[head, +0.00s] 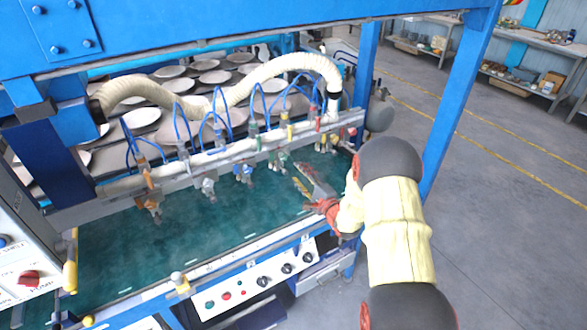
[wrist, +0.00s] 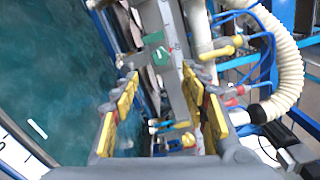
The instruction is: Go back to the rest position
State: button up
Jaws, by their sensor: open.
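My gripper (head: 314,188) is over the right part of the green dryer bed (head: 240,225) in the head view, near the right end of the nozzle bar. In the wrist view my gripper (wrist: 165,105) shows its two yellow-padded fingers spread apart. Nothing is between the fingers. My arm comes in from the lower right and bends over the front edge of the machine.
The nozzle bar (head: 240,150) with hanging spray nozzles and blue hoses runs close behind my gripper. A cream corrugated hose (head: 285,66) arches above it. A blue frame post (head: 455,105) stands to the right. The grey floor (head: 510,230) at right is clear.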

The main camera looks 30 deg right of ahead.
jog(key=shift+s, duration=0.8)
